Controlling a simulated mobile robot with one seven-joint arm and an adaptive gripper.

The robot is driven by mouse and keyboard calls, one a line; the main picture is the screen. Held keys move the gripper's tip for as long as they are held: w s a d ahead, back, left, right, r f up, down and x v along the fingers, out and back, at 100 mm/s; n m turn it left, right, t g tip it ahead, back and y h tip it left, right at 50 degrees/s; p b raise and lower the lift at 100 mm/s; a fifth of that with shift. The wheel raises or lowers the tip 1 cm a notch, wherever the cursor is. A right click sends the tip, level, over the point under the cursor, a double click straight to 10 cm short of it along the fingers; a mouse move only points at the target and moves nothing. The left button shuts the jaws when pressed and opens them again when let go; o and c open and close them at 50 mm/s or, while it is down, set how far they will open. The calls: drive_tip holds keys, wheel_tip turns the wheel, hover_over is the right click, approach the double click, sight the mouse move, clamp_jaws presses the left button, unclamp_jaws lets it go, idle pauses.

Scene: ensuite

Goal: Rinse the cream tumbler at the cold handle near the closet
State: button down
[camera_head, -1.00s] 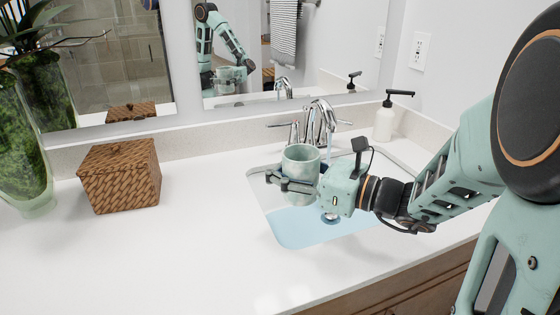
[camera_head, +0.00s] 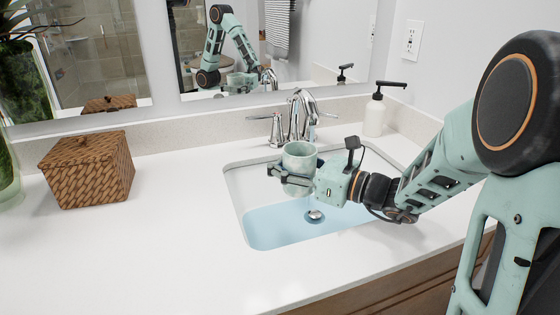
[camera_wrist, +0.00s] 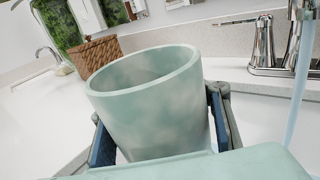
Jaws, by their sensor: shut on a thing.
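The tumbler (camera_head: 299,158), pale green and mottled, is upright over the sink basin (camera_head: 262,226). My gripper (camera_head: 288,178) is shut around its sides, and its fingers flank it in the wrist view (camera_wrist: 160,105). The tumbler's inside bottom is hidden. The chrome faucet (camera_head: 300,112) stands just behind it, with a lever handle (camera_head: 272,118) on its left; the right handle is partly hidden. A thin water stream (camera_wrist: 299,95) falls right of the tumbler in the wrist view, apart from it. In the head view the stream is close to the tumbler's right rim.
A woven basket (camera_head: 88,169) stands on the white counter (camera_head: 165,235) at left, beside a green plant vase. A soap dispenser (camera_head: 376,112) stands behind the basin at right. The mirror (camera_head: 290,50) is behind.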

drive_tip(key=w+d+f, duration=0.1)
drive_tip(key=w+f, duration=0.1)
drive_tip(key=w, duration=1.2)
drive_tip(key=shift+f, duration=0.4)
drive_tip(key=shift+d, duration=0.1)
idle(0.6)
drive_tip(key=shift+d, duration=0.5)
drive_tip(key=shift+a, duration=0.15)
drive_tip(key=shift+a, duration=0.5)
drive_tip(key=shift+d, duration=0.15)
drive_tip(key=shift+d+p, duration=0.3)
drive_tip(key=shift+d, duration=0.2)
